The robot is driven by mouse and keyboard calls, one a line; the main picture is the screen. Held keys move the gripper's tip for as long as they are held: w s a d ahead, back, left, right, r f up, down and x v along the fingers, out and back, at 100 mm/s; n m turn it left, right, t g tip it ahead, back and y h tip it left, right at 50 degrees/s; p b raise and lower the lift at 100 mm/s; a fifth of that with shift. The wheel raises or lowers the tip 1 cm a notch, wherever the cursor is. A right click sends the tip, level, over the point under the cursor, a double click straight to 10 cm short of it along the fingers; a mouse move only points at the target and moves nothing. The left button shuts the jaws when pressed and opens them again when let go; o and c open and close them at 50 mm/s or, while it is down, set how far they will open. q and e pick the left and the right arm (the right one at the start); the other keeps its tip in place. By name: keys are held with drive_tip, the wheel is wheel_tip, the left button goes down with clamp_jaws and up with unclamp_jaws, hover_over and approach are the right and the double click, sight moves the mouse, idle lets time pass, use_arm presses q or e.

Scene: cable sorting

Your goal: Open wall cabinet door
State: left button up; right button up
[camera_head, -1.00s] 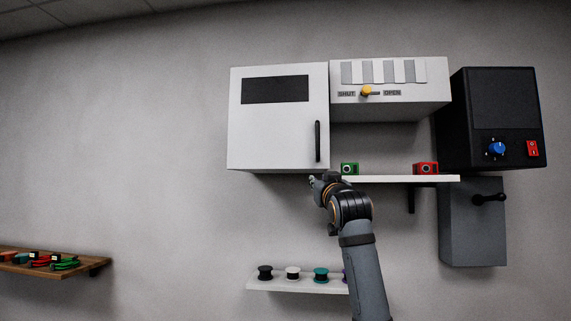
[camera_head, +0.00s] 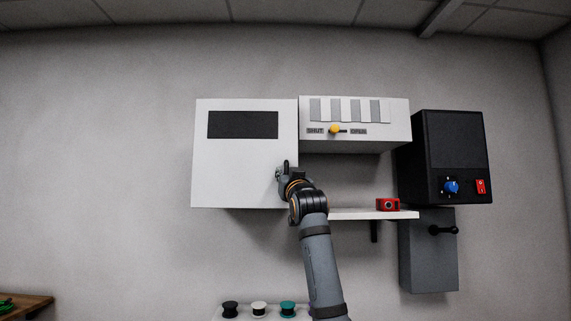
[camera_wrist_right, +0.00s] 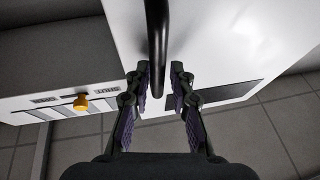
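The white wall cabinet (camera_head: 235,155) has a shut door with a dark panel (camera_head: 243,125) near its top. My right gripper (camera_head: 281,174) is at the door's lower right, over the handle area, and its arm hides most of the handle in the head view. In the right wrist view the black bar handle (camera_wrist_right: 157,45) runs down between the two fingers of my right gripper (camera_wrist_right: 161,78). The fingers are apart, one on each side of the handle, with gaps showing. My left gripper is not in view.
A white box with a yellow slider (camera_head: 335,129) adjoins the cabinet on the right. Below it, a shelf (camera_head: 350,214) carries a red block (camera_head: 388,204). A black box (camera_head: 450,150) hangs farther right. Several spools (camera_head: 259,308) stand below. The wall left of the cabinet is clear.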

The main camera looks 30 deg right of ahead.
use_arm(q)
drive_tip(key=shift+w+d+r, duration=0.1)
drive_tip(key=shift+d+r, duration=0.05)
use_arm(e)
drive_tip(key=shift+w+d, duration=0.1)
drive_tip(key=shift+d, duration=0.2)
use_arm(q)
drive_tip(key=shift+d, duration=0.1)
use_arm(e)
drive_tip(key=shift+c, duration=0.4)
drive_tip(key=shift+a, duration=0.1)
clamp_jaws()
